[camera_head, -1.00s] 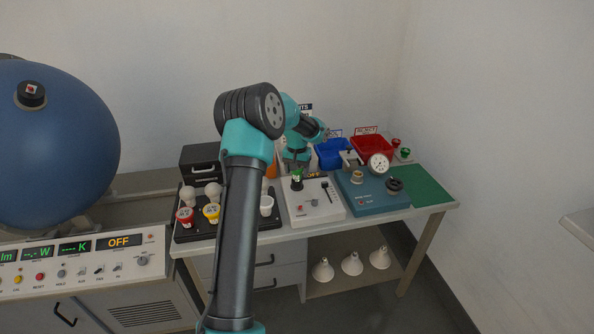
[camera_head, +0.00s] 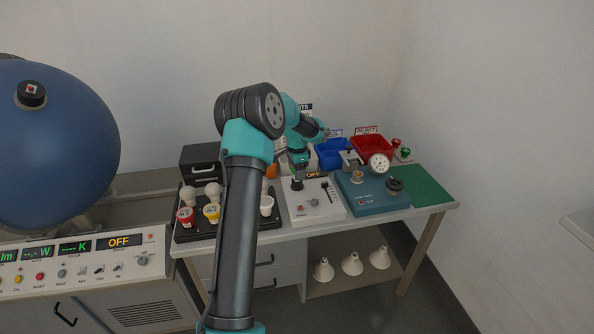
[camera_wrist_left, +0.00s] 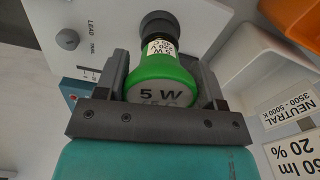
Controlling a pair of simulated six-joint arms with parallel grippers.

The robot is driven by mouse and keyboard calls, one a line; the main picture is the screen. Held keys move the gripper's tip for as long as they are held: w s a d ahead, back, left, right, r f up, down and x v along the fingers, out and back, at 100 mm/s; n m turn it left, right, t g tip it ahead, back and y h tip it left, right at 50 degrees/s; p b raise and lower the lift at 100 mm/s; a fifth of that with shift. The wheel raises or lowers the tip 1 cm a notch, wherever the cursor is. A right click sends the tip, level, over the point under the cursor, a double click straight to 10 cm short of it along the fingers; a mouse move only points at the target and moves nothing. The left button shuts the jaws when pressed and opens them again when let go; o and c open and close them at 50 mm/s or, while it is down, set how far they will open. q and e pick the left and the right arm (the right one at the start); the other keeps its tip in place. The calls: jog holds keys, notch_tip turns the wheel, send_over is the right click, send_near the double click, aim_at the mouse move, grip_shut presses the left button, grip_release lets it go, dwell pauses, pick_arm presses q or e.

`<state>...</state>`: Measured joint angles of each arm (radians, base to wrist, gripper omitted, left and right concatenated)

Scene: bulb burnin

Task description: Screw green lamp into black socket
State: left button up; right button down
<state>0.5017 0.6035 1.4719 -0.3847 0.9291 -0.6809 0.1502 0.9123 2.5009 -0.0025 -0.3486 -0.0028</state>
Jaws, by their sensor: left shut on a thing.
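The green lamp (camera_wrist_left: 162,76), marked 5 W on its end, is between the fingers of my left gripper (camera_wrist_left: 163,84), which is shut on it. Its labelled neck points at the black socket (camera_wrist_left: 158,22) in the left wrist view and meets it or sits in it; how deep I cannot tell. In the head view my left gripper (camera_head: 299,170) is right above the black socket (camera_head: 297,184) on the white test box (camera_head: 312,210), and the lamp is mostly hidden by the gripper. My right gripper is not in view.
A black tray (camera_head: 190,236) with several lamps stands left of the white box. A teal box (camera_head: 378,202) with a dial gauge stands right of it. Blue (camera_head: 332,152) and red (camera_head: 370,148) bins are behind. A green mat (camera_head: 428,186) lies clear at the right end.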

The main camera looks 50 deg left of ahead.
pick_arm(q)
jog(key=m, duration=0.3)
jog(key=o, duration=0.8)
jog(key=n, duration=1.7)
jog(key=shift+d+n, duration=0.1)
jog(key=shift+n, duration=0.2)
jog(key=n, duration=0.5)
